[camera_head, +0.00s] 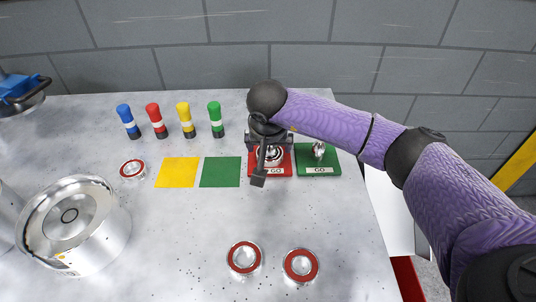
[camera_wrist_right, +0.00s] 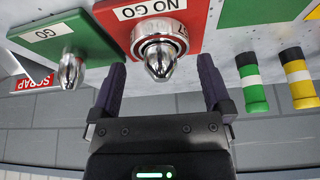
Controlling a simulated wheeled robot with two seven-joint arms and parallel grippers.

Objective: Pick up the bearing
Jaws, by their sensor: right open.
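A silver bearing (camera_head: 272,155) sits around the metal peg on the red NO GO plate (camera_head: 284,168); my gripper partly hides it in the head view. In the right wrist view, the bearing (camera_wrist_right: 158,35) shows as a shiny ring around the pointed peg (camera_wrist_right: 160,62). My right gripper (camera_wrist_right: 161,68) is open, with one dark finger on each side of the peg and the bearing just beyond the fingertips. I cannot tell that either finger touches it. Three more bearings with red rings lie on the table: one at left (camera_head: 132,169) and two at front (camera_head: 243,257) (camera_head: 300,265).
The green GO plate (camera_head: 328,166) with its bare peg stands right of the red plate. Several coloured handled pieces (camera_head: 183,120) stand at the back. Yellow (camera_head: 177,173) and green (camera_head: 220,172) squares lie left. A metal cylinder (camera_head: 100,235) stands front left. The table's middle is clear.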

